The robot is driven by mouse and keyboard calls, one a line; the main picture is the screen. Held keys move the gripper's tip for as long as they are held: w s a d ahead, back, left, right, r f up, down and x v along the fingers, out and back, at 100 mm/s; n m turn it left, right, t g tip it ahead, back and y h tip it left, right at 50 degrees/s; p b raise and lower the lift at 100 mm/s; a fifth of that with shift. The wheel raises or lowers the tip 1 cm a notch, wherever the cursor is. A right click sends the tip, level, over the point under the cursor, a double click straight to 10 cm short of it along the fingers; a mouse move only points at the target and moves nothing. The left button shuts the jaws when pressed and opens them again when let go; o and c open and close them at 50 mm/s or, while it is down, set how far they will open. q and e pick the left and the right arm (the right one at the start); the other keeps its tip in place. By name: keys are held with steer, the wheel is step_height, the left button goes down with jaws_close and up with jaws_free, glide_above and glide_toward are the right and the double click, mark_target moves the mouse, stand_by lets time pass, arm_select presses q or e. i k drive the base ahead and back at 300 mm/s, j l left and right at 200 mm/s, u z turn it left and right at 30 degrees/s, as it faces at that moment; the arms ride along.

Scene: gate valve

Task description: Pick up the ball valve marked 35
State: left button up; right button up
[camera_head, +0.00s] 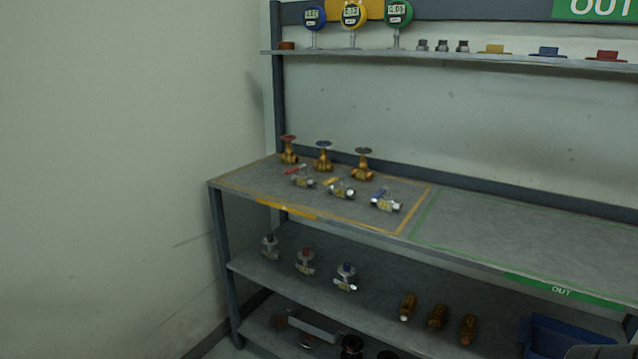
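Three ball valves lie in a row on the worktop inside the yellow-outlined area. One has a red lever (302,180), one a yellow lever (342,191) and one a blue lever (386,202). Each has a silver body with a yellowish mark. The numbers are too small to read, so I cannot tell which valve is marked 35. Neither of my grippers shows in the head view.
Three brass gate valves (323,160) with round handwheels stand behind the ball valves. The green-outlined worktop area (520,240) at the right is clear. Gauges (354,16) stand on the upper shelf (450,57). More valves (345,276) stand on the lower shelf, with a blue bin (570,338) below right.

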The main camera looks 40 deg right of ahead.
mark_target(340, 189)
steer(key=i+j+z, duration=0.1)
steer(key=i+z, duration=0.25)
steer(key=i+j+z, duration=0.2)
steer(key=i+z, duration=0.2)
steer(key=i+j+z, duration=0.15)
steer(key=z, duration=0.3)
steer(key=i+j+z, duration=0.25)
steer(key=z, duration=0.25)
steer(key=i+j+z, duration=0.15)
steer(key=z, duration=0.3)
steer(key=j+z, duration=0.45)
steer(key=i, duration=0.05)
